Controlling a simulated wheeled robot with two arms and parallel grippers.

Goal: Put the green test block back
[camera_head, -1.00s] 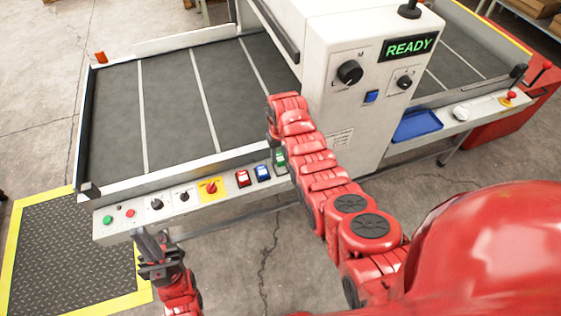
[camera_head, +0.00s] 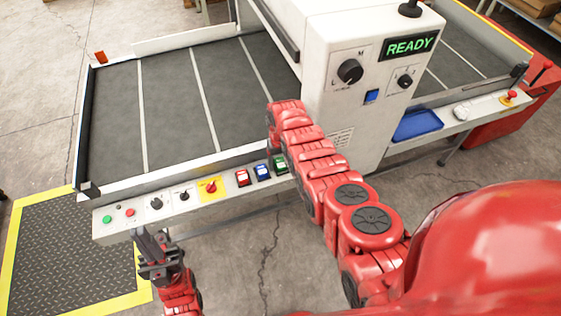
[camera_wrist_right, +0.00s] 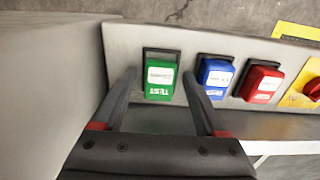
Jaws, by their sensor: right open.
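The green test block (camera_wrist_right: 160,78), with a white label, sits at a dark-framed slot on the front control rail, at the left end of a row in the right wrist view. It also shows in the head view (camera_head: 281,165), beside my right arm. My right gripper (camera_wrist_right: 160,80) is open, with one finger on each side of the green block. I see gaps between the fingers and the block. My left gripper (camera_head: 147,241) hangs in front of the rail's left part, away from the block; its opening is unclear.
A blue block (camera_wrist_right: 216,77) and a red block (camera_wrist_right: 262,84) sit beside the green one. A red knob on a yellow plate (camera_head: 210,187) is further left. The white machine housing (camera_head: 345,110) with a READY display (camera_head: 409,46) rises close to my right arm.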

